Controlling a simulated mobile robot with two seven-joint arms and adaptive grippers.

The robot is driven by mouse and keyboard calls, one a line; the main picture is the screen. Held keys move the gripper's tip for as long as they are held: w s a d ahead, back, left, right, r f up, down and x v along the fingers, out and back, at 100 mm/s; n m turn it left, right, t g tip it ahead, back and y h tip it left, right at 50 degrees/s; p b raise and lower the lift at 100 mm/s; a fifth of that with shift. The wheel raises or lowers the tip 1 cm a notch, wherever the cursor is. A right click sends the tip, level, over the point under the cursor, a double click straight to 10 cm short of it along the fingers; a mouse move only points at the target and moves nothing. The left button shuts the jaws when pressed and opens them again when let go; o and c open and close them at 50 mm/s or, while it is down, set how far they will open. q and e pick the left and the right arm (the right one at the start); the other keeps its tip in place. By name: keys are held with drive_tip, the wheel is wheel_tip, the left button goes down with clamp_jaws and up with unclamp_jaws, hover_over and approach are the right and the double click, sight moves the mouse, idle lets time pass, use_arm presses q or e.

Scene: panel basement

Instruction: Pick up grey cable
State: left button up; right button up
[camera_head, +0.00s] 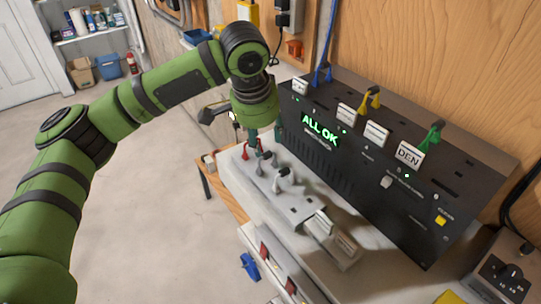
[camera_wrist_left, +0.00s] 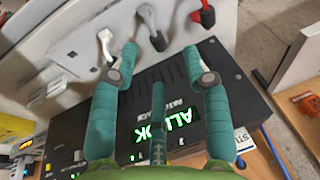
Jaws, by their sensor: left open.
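The grey cable (camera_head: 284,173), a short pale hook-shaped lead with a dark tip, sits on the light plate in front of the black panel box. In the left wrist view the grey cable (camera_wrist_left: 148,17) is near the top edge, beyond the fingertips. My left gripper (camera_head: 254,142) hangs over the far end of the plate, beside the grey cable and partly hidden by my own arm. In the wrist view its teal fingers (camera_wrist_left: 160,54) are spread with nothing between them. My right gripper is not in view.
The black panel box (camera_head: 440,195) with a lit ALL OK display stands right beside the plate. Blue, yellow and green plugs stand on the box top. Open floor (camera_head: 150,220) lies to the left.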

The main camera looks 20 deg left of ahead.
sight(267, 153)
use_arm(q)
drive_tip(key=shift+f+p, duration=0.45)
drive_tip(key=shift+f, duration=0.35)
drive_tip(key=x, duration=0.3)
drive_tip(key=shift+w+d+f+p, duration=0.1)
drive_tip(key=shift+w+f+p, duration=0.1)
drive_tip(key=shift+w+p, duration=0.15)
drive_tip(key=shift+f, duration=0.15)
clamp_jaws()
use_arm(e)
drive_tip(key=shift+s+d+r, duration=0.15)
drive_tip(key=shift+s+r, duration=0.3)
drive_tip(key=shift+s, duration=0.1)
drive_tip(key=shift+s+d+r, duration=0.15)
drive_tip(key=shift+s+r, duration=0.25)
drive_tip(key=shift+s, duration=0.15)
